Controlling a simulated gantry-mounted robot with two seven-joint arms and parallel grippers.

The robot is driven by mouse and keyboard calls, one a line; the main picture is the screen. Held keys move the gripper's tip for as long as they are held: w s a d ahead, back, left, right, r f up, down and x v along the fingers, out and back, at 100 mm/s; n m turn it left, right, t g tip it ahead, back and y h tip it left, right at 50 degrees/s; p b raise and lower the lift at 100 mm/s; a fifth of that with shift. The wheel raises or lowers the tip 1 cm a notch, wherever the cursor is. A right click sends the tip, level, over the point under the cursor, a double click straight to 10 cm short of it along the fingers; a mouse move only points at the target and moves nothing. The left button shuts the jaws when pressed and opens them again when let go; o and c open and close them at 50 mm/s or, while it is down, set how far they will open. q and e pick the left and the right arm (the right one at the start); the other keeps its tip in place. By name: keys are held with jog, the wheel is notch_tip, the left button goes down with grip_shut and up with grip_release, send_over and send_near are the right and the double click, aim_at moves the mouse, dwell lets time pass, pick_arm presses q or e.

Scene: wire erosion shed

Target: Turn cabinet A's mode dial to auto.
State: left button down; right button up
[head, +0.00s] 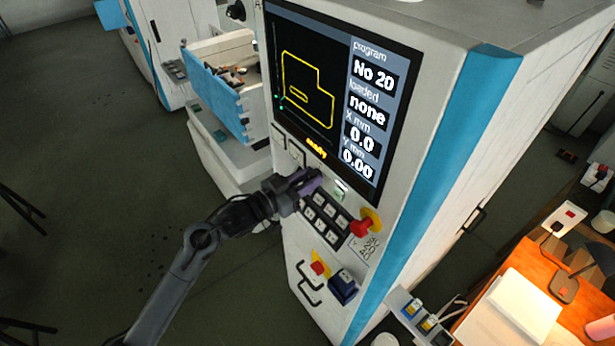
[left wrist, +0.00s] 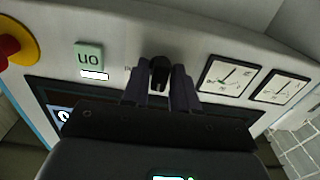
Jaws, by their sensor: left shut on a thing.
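The cabinet (head: 305,215) has a front panel below a large screen (head: 315,90). The screen reads program No 20, loaded none, X 0.0, Y 0.00 and a yellow "ready". My left gripper (head: 311,180) is at the panel just under the screen. In the left wrist view, my left gripper (left wrist: 160,88) is shut on a small black dial (left wrist: 160,66), with one dark finger on each side. Its pointer setting is hard to read, and the label beside it is mostly hidden. In the head view the gripper covers the dial. My right gripper is not in view.
A green "on" button (left wrist: 89,57) and a red stop button (head: 361,228) on a yellow ring are close by. Two dial gauges (left wrist: 228,75) sit on the dial's other side. An orange bench (head: 495,330) is at right.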

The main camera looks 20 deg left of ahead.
pick_arm(q)
jog(key=c, duration=1.1)
grip_release()
jog(key=shift+o, duration=0.2)
jog(key=b+v, duration=0.3)
jog(key=v, duration=0.7)
jog(key=shift+s+a, duration=0.2)
jog(key=shift+s, duration=0.1)
